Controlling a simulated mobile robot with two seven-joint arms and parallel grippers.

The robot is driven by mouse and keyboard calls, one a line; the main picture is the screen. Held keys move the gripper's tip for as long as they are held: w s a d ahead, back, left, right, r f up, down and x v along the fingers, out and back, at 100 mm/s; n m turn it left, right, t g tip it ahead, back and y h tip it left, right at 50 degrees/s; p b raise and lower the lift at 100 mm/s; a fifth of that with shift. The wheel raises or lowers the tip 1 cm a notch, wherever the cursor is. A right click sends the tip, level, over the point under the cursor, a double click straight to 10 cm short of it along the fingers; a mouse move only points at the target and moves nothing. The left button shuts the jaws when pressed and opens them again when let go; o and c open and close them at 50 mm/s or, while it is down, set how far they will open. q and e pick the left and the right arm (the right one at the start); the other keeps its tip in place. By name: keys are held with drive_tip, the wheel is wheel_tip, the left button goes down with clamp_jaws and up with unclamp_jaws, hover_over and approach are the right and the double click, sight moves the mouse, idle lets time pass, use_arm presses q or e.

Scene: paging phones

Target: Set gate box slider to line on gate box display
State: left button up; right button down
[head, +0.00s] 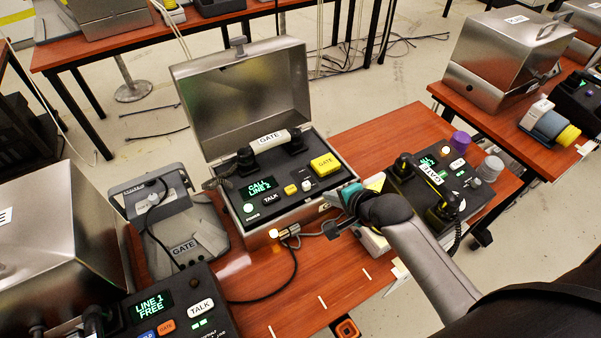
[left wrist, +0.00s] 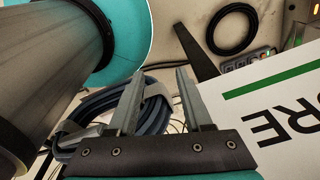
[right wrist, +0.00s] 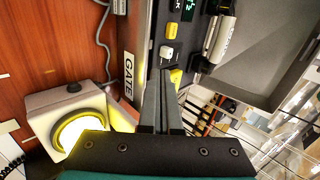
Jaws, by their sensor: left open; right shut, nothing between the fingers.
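The gate box (head: 312,205) is an open silver case with a dark panel. Its display (head: 258,187) reads "CALL LINE 2" in green; part of it shows in the right wrist view (right wrist: 188,8). A small white control (head: 307,186), which looks like the slider, sits right of a small yellow button (head: 290,189); it also shows in the right wrist view (right wrist: 166,52). Its exact setting is too small to tell. My right gripper (right wrist: 162,72) is shut and empty, its tips close to the white control; contact cannot be told. My left gripper (left wrist: 160,90) is open and empty, outside the head view.
A large yellow GATE button (head: 325,164) and a handset (head: 270,148) lie on the panel. A white box with a glowing yellow ring (right wrist: 75,125) stands beside the case. Another phone (head: 433,185) is to the right. A "LINE 1 FREE" console (head: 165,312) is at front left.

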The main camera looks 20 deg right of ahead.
sight(305, 182)
drive_tip(key=b+x, duration=0.3)
drive_tip(key=x, duration=0.6)
drive_tip(key=shift+d+r, duration=0.1)
drive_tip(key=shift+w+f+b, duration=0.3)
drive_tip(key=shift+w+b, duration=0.05)
drive_tip(key=shift+w, duration=0.15)
use_arm(q)
drive_tip(key=f, duration=0.1)
drive_tip(key=s+f, duration=0.1)
drive_tip(key=f, duration=0.1)
drive_tip(key=shift+s+f, duration=0.3)
drive_tip(key=shift+f, duration=0.05)
drive_tip(key=shift+s+a, duration=0.1)
drive_tip(key=shift+s, duration=0.1)
use_arm(e)
drive_tip(key=shift+w+a, duration=0.15)
drive_tip(key=shift+w, duration=0.6)
drive_tip(key=shift+w+a, duration=0.15)
drive_tip(key=shift+w, duration=0.6)
use_arm(q)
drive_tip(key=shift+s+f, duration=0.15)
drive_tip(key=shift+s, duration=0.05)
